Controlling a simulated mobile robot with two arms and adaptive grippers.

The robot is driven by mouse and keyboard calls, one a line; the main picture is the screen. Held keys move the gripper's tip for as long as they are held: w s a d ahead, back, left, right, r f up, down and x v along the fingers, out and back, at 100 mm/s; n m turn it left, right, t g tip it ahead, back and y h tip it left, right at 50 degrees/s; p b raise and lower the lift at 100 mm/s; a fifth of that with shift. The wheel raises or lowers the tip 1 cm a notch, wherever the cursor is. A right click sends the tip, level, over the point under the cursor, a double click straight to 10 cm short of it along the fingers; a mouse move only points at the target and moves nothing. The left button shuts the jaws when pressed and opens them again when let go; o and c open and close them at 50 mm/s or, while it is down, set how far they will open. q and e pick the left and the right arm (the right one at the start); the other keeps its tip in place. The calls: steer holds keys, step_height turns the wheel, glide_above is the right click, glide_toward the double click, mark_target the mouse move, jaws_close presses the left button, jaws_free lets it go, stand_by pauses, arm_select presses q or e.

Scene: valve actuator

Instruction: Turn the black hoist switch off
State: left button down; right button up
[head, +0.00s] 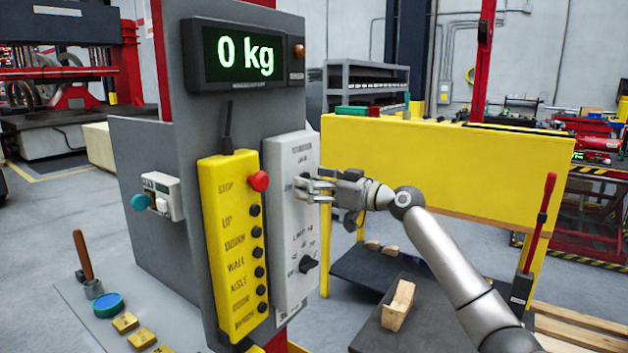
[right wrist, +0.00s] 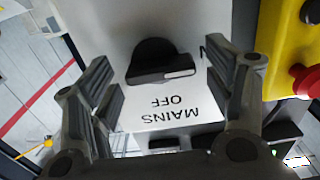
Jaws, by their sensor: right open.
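A tall light-grey switch box (head: 291,225) is mounted on the grey column. Its lower black rotary knob (head: 308,264) is in plain view. My right gripper (head: 310,188) is at the upper part of this box, in front of the upper switch, which it mostly hides. In the right wrist view a black knob (right wrist: 160,62) lies ahead, between the open fingers of the gripper (right wrist: 165,90). The fingers appear apart from it. Upside-down lettering by this knob reads "MAINS" and "OFF". I cannot read a hoist label. My left gripper is not in view.
A yellow pendant (head: 230,240) with a red button (head: 259,181) hangs left of the switch box. A display (head: 245,55) above reads "0 kg". A yellow panel (head: 440,165) stands behind my right arm. A small grey box (head: 163,195) with a teal knob is at left.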

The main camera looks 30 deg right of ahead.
steer(key=c, duration=1)
steer(key=shift+c, duration=0.2)
steer(key=shift+m, duration=0.3)
steer(key=shift+w+d+r+m+p, duration=0.1)
steer(key=shift+m+p, duration=1.2)
steer(key=shift+m, duration=1.45)
steer(key=shift+s+d+r+m+p, duration=0.15)
steer(key=shift+m+p, duration=1.1)
steer(key=shift+m, duration=1.45)
steer(key=shift+w+d+f+m+p, duration=0.15)
steer(key=shift+m+p, duration=1.15)
steer(key=shift+m, duration=1.45)
